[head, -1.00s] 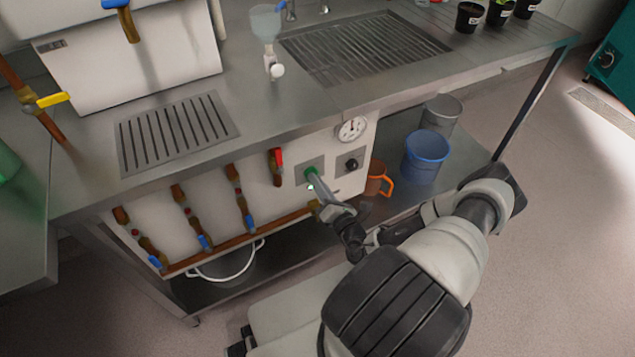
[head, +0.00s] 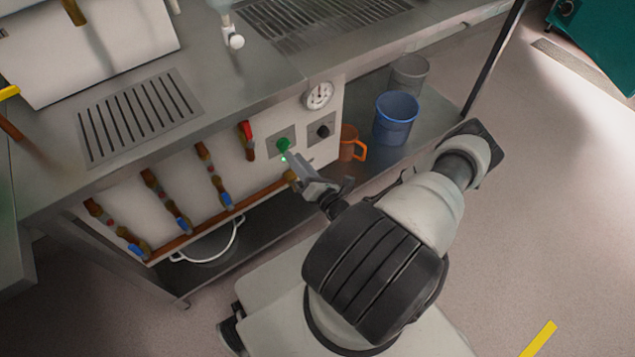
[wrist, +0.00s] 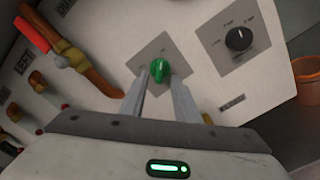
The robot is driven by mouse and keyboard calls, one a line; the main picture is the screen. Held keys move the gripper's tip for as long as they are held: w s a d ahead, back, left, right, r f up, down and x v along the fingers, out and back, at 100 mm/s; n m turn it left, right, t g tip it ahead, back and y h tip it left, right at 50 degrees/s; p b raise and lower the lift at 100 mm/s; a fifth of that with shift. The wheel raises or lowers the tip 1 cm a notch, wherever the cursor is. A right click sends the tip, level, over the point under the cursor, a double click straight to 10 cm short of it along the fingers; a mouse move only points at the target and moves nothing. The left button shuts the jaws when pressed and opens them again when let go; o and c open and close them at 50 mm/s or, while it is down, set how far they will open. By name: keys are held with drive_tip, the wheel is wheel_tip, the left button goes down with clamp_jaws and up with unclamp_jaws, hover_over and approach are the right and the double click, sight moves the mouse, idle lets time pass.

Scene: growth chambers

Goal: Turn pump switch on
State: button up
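The pump switch looks to be the green rotary knob (head: 283,145) on a grey square plate in the white front panel. It also shows in the wrist view (wrist: 158,69), its grip ridge roughly upright in that picture. Its label is not readable. My gripper (head: 292,158) points at the knob from the front. In the wrist view my gripper (wrist: 160,85) is open, one finger to each side below the knob. The fingertips appear just short of the knob, with nothing between them.
A black knob (wrist: 239,38) on its own plate is right of the green one. A red-handled valve (head: 247,138) is to its left, and a gauge (head: 319,95) above right. An orange mug (head: 350,143) and blue bucket (head: 396,118) stand on the lower shelf. Open floor lies to the right.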

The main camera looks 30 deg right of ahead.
drive_tip(key=s+p, duration=0.1)
drive_tip(key=s, duration=1.3)
drive_tip(key=shift+d, duration=0.2)
